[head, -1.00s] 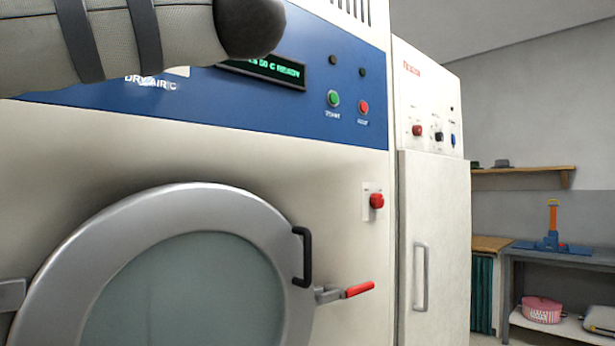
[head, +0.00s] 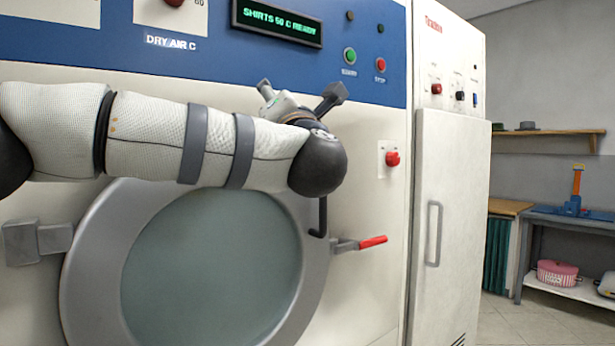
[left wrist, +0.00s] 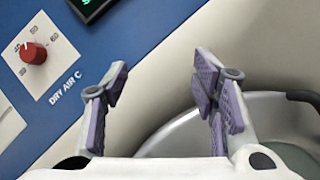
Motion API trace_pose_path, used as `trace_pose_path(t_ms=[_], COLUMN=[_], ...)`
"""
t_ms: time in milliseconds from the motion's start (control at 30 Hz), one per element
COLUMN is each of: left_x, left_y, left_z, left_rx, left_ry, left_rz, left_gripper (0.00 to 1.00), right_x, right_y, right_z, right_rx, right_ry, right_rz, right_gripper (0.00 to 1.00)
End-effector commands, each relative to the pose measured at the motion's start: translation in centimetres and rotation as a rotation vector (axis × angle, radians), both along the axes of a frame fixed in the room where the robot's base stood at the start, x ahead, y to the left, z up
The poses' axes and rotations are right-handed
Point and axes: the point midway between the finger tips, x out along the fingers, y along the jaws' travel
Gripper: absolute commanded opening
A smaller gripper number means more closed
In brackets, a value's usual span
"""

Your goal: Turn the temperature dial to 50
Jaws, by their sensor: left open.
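The red temperature dial shows in the left wrist view (left wrist: 33,53) at upper left, on a white plate with numbers, above the label DRY AIR C. In the head view only the bottom of the dial (head: 173,3) shows at the top edge. Its exact pointer setting is too small to read. My left gripper (head: 299,91) is open and empty in front of the machine, right of and below the dial, apart from it. In the left wrist view its two fingers (left wrist: 160,90) stand wide apart. My right gripper is not in view.
A green display (head: 277,22) reads SHIRTS, a temperature hard to make out, and READY. Green (head: 349,56) and red (head: 380,65) buttons sit right of it. The round door (head: 85,270), red-handled latch (head: 372,242) and red knob (head: 393,159) are near my arm.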

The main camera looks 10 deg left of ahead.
Motion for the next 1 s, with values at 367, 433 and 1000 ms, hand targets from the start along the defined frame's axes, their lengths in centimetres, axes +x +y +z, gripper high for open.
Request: trace_pose_path(t_ms=[367, 433, 1000], left_x=[2.7, 3.0, 3.4], left_y=[-3.0, -3.4, -4.2], left_z=[-8.7, -10.0, -13.1], left_rx=[0.242, 0.277, 0.353], left_ry=[0.195, 0.224, 0.287], left_rz=[-0.049, -0.057, -0.078], left_gripper=[0.53, 0.53, 0.53], right_x=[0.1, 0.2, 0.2], right_y=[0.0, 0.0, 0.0], right_z=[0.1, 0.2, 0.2], right_rx=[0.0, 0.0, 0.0], right_ry=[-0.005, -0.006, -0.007], right_rz=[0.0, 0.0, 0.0], right_gripper=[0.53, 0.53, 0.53])
